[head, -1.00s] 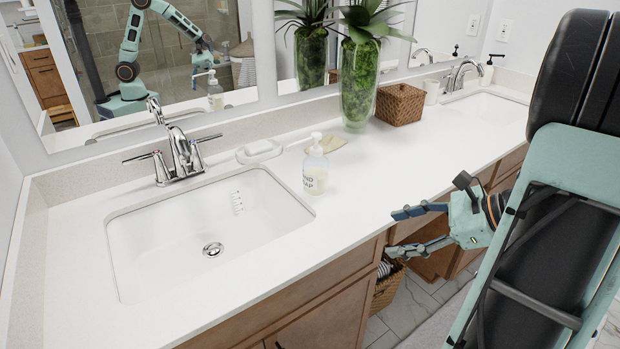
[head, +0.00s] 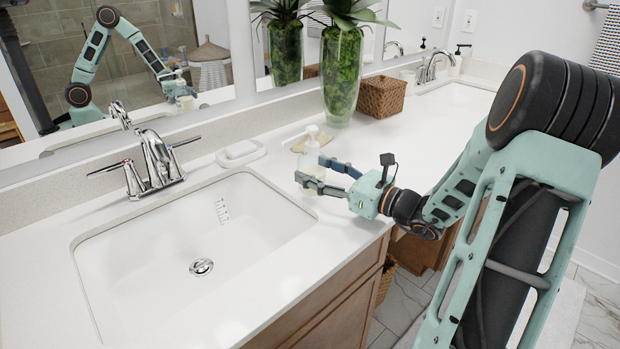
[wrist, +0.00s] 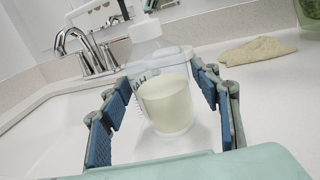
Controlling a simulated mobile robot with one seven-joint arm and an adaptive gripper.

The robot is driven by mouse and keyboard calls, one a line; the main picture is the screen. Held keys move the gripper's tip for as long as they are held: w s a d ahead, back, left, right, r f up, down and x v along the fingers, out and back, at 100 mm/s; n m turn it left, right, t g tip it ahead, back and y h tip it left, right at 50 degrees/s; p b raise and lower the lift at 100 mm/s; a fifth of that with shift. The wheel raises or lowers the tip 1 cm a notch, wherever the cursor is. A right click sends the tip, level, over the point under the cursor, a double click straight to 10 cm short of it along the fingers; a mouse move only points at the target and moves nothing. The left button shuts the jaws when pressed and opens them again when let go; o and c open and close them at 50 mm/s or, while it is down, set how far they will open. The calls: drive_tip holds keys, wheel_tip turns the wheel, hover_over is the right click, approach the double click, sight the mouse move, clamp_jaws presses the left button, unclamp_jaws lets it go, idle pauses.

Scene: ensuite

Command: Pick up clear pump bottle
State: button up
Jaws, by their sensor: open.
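The clear pump bottle (head: 311,150) stands upright on the white counter, just right of the left sink. It has a white pump top and pale liquid inside. My gripper (head: 318,176) is at the bottle, with its fingers partly covering the bottle's lower body in the head view. In the wrist view the bottle (wrist: 165,85) stands between the two open fingers (wrist: 167,115), with visible gaps on both sides. Part of the label shows at its left side.
A soap dish (head: 241,153) lies left of the bottle and a folded beige cloth (head: 306,143) behind it. A green glass vase (head: 342,75) and a wicker basket (head: 381,97) stand further back. The left sink (head: 190,240) and chrome faucet (head: 157,160) are to the left.

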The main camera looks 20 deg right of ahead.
drive_tip(key=shift+b+x, duration=0.6)
drive_tip(key=shift+x, duration=2.9)
drive_tip(key=shift+f, duration=0.2)
clamp_jaws()
